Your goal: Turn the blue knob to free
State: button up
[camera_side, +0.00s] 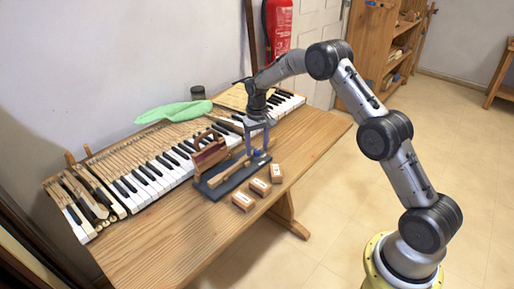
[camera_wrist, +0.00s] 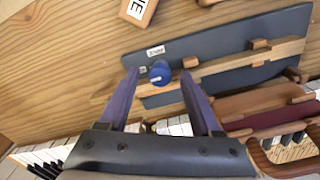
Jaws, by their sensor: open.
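The blue knob (camera_wrist: 160,73) sits at one end of a wooden key stick (camera_wrist: 235,66) on a dark grey board (camera_wrist: 200,48). A pale pointer mark shows on the knob. Small white labels (camera_wrist: 155,51) lie beside it on the board; their text is too small to read surely. My gripper (camera_wrist: 159,78) is open, with one purple-blue finger on each side of the knob in the wrist view. I cannot tell whether the fingers touch it. In the side view my gripper (camera_side: 258,142) points down over the board (camera_side: 220,187); the knob is hard to separate from the fingers there.
A piano keyboard (camera_side: 150,183) runs along the table behind the board. A reddish wooden piece (camera_side: 209,152) stands at the board's left. Three labelled wooden blocks (camera_side: 260,187) lie in front. A green cloth (camera_side: 175,111) lies behind the keys. The table's front left is clear.

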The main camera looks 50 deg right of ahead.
jog(key=shift+f, duration=0.25)
grip_shut()
